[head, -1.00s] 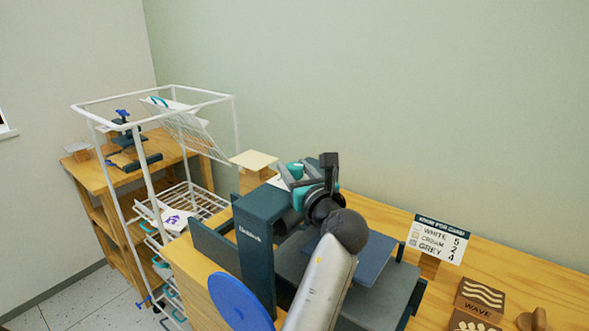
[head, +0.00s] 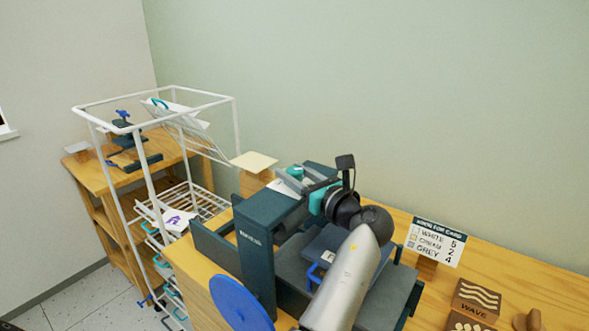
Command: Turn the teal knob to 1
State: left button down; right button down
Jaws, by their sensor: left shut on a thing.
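A dark teal press (head: 257,262) stands on the wooden bench. The small teal knob (head: 296,171) sits on top of it, partly covered by my fingers. My left gripper (head: 291,183) reaches to the top of the press from the right and is shut on the knob. Its wrist is tilted and my arm runs down to the lower edge. The knob's scale, its numbers and any pointer are hidden or too small to read. My right gripper is not in view.
A card sign (head: 436,241) lists white 5, cream 2 and grey 4. Carved blocks, one marked WAVE (head: 476,299), lie at the right. A blue wheel (head: 240,302) is on the press's near side. A white wire rack (head: 150,190) stands left.

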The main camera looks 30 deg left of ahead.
pick_arm(q)
jog(key=shift+n+g+y, duration=0.4)
jog(key=shift+n+g, duration=0.3)
jog(key=shift+g, duration=0.4)
jog(key=n+g+b, duration=0.1)
jog(key=g, duration=0.1)
jog(key=shift+n+g+y, duration=0.3)
jog(key=shift+n+g, duration=0.1)
jog(key=shift+f+n+g+b, duration=0.1)
jog(key=shift+n+g+b, duration=1.4)
jog(key=shift+g+b, duration=0.65)
jog(key=shift+g, duration=0.35)
jog(key=shift+c, duration=1.8)
grip_release()
jog(key=shift+a, duration=0.1)
